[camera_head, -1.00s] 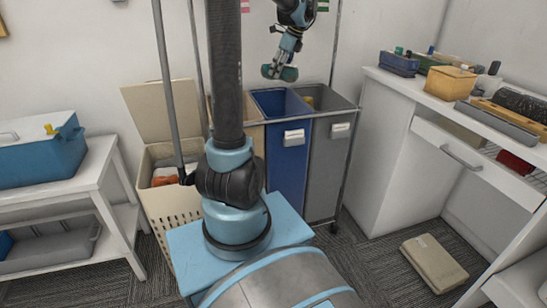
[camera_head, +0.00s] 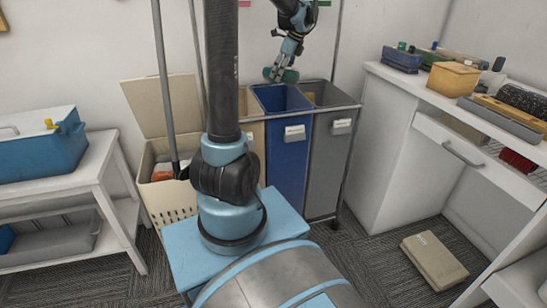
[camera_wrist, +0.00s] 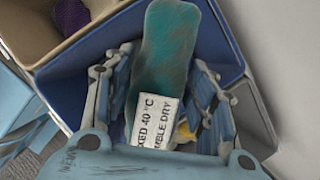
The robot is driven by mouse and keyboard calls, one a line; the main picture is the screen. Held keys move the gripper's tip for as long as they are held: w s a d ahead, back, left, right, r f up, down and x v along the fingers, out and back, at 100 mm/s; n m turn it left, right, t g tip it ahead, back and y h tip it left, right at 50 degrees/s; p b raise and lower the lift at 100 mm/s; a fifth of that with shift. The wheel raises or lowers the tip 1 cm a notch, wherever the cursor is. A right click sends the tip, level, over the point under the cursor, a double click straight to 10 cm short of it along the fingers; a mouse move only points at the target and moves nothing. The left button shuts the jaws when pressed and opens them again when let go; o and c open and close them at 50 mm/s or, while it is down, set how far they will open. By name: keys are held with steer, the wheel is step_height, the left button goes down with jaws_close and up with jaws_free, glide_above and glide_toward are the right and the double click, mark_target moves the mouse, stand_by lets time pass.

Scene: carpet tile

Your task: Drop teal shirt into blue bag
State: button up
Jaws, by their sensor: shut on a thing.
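The teal shirt (camera_wrist: 168,50) is a folded teal bundle with a white care label. My gripper (camera_wrist: 160,95) is shut on it, with a finger on each side. In the head view my gripper (camera_head: 281,72) holds the shirt (camera_head: 290,76) just above the back of the blue bag (camera_head: 287,155). The blue bag hangs in a sorter frame with a white tag on its front. In the wrist view the blue bag (camera_wrist: 65,87) lies below and around the shirt. The bottom of the bag is hidden.
A grey bag (camera_head: 330,165) hangs right of the blue one, and a beige bag (camera_head: 256,135) on its left. A lidded beige hamper (camera_head: 170,195) stands further left. A white counter (camera_head: 400,120) with boxes is at right. A folded tan item (camera_head: 434,262) lies on the carpet.

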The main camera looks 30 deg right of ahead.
steer(key=shift+f, duration=1.3)
steer(key=o, duration=1.2)
steer(key=shift+o, duration=0.2)
steer(key=shift+r, duration=0.1)
steer(key=v, duration=1.1)
steer(key=shift+s+d+r, duration=0.1)
steer(key=shift+r, duration=0.25)
